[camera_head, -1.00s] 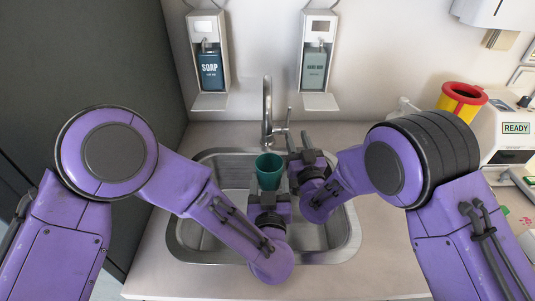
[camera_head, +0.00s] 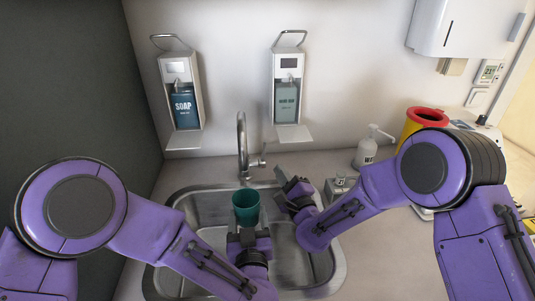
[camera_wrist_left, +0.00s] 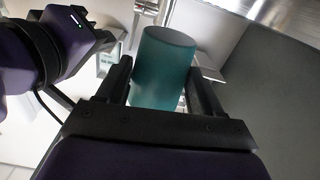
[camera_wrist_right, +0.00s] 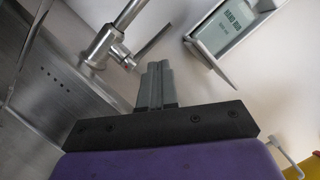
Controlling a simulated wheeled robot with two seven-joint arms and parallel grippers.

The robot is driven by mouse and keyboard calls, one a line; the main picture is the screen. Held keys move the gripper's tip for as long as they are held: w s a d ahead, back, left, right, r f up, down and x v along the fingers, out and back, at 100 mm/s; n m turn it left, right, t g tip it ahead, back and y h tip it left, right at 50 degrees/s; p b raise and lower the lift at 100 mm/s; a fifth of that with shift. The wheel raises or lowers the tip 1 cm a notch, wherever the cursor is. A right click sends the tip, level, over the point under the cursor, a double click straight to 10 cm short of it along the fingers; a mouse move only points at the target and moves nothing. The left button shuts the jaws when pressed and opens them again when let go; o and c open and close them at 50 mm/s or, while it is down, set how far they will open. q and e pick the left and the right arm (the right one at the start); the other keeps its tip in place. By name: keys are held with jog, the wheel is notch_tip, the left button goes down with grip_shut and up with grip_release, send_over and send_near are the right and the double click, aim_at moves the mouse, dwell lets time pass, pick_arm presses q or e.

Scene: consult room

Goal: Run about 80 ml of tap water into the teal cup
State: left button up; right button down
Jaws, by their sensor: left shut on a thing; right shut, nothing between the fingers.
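The teal cup (camera_head: 246,207) is upright over the sink, just in front of and below the tap (camera_head: 242,145). My left gripper (camera_head: 247,232) is shut on the cup; the left wrist view shows the cup (camera_wrist_left: 162,72) between its two fingers. I see no water stream, and the cup's inside is too dark to tell its contents. My right gripper (camera_head: 284,180) is shut and empty, just right of the cup and below the tap lever (camera_head: 258,162). In the right wrist view its closed fingers (camera_wrist_right: 157,86) appear close to the lever (camera_wrist_right: 123,57), apparently apart from it.
The steel sink (camera_head: 338,272) lies under both grippers. A soap dispenser (camera_head: 184,105) and a second dispenser (camera_head: 287,100) hang on the wall behind. A white pump bottle (camera_head: 366,150) and a yellow-red bin (camera_head: 424,122) stand on the counter at right.

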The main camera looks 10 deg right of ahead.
aim_at(265, 145)
jog(key=w+a+r+m, duration=0.1)
jog(key=w+m, duration=0.1)
jog(key=m, duration=0.2)
jog(key=w+a+r+m+t, duration=0.1)
jog(key=w+m, duration=0.1)
jog(key=m, duration=0.1)
jog(key=w+a+m+h, duration=0.1)
jog(key=w+m, duration=0.1)
jog(key=m, duration=0.2)
jog(key=shift+r+m, duration=0.3)
jog(key=shift+r, duration=0.1)
jog(key=shift+w, duration=0.15)
pick_arm(q)
jog(key=shift+s+r, duration=0.1)
pick_arm(e)
jog(key=shift+w+r+t, duration=0.3)
jog(key=shift+w+r, duration=0.6)
jog(key=shift+w, duration=0.2)
